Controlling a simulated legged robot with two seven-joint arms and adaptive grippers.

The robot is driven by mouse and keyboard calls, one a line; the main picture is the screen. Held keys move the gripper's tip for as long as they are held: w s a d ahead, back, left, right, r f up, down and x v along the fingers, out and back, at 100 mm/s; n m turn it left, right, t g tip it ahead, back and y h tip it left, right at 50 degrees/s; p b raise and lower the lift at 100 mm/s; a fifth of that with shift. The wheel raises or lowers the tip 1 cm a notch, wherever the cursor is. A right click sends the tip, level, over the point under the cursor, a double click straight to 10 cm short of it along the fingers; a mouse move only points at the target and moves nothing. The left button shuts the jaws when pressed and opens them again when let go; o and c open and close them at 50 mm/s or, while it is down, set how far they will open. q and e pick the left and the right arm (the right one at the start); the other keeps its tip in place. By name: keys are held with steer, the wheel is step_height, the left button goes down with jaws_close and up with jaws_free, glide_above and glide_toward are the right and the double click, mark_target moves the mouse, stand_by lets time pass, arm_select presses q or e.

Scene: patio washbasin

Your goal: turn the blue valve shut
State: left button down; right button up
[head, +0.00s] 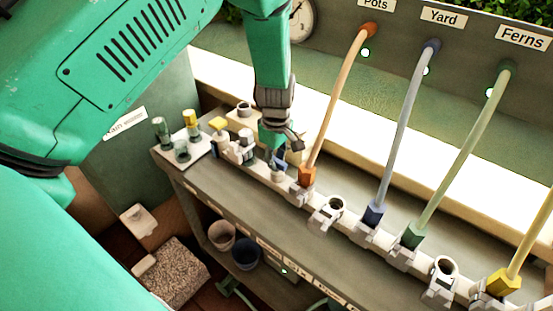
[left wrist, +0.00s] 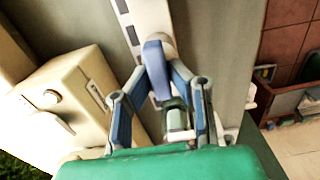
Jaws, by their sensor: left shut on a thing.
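The blue valve (left wrist: 157,82) shows as a blue lever-like handle between the fingers in the left wrist view. My left gripper (left wrist: 161,66) is shut on it, with a finger on either side. In the head view my left gripper (head: 280,148) reaches down to the white pipe row (head: 340,226), just left of the orange hose fitting. There the fingers and wrist hide most of the valve, so its exact angle cannot be told. My right gripper is in neither view.
Close to the right, an orange hose (head: 336,100), a blue hose (head: 402,125) and a green hose (head: 465,150) rise to the wall. A yellow hose (head: 527,250) is farther right. Small bottles and fittings (head: 190,130) stand left. Pots (head: 222,236) sit below.

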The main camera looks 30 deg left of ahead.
arm_select(q)
steer(key=m+p, duration=0.1)
steer(key=m, duration=0.2)
steer(key=shift+d+m+p, duration=0.25)
steer(key=shift+m+p, duration=0.05)
steer(key=shift+p, duration=0.05)
steer(key=m+p, duration=0.1)
steer(key=m, duration=0.3)
steer(key=shift+m, duration=0.3)
steer(key=m+p, duration=0.1)
steer(key=m, duration=0.4)
steer(key=shift+s+d+f, duration=0.1)
steer(key=shift+d, duration=0.05)
steer(key=shift+m+p, duration=0.5)
steer(key=shift+m, duration=1.9)
steer(key=c, duration=1.5)
jaws_free()
steer(key=shift+s, duration=0.1)
